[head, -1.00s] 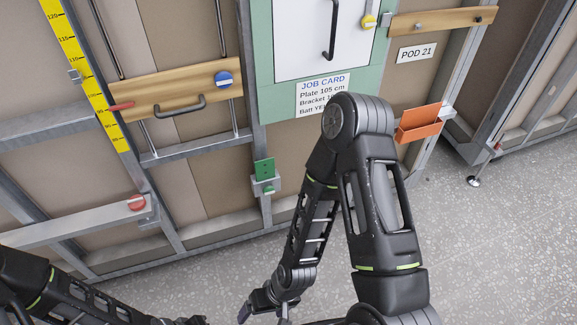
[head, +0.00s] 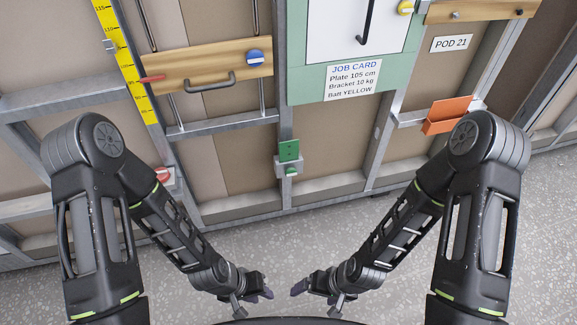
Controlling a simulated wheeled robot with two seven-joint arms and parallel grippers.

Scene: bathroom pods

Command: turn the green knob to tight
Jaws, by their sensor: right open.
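The green knob (head: 291,171) is small and sits low on a grey bracket on the wall frame, just under an upright green plate (head: 289,150). Its setting is too small to read. My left gripper (head: 256,297) is low in the view, over the floor and below and left of the knob, apart from it. I cannot tell whether its fingers are apart. My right gripper (head: 314,298) is open and empty, low in the view and to the right of the left one, also well apart from the knob.
A red knob (head: 163,174) is partly hidden by my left arm. A wooden board (head: 200,72) carries a blue knob (head: 255,57) and a handle. An orange tray (head: 447,116) is at right. A job card (head: 352,80) hangs above. Grey floor is clear before the wall.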

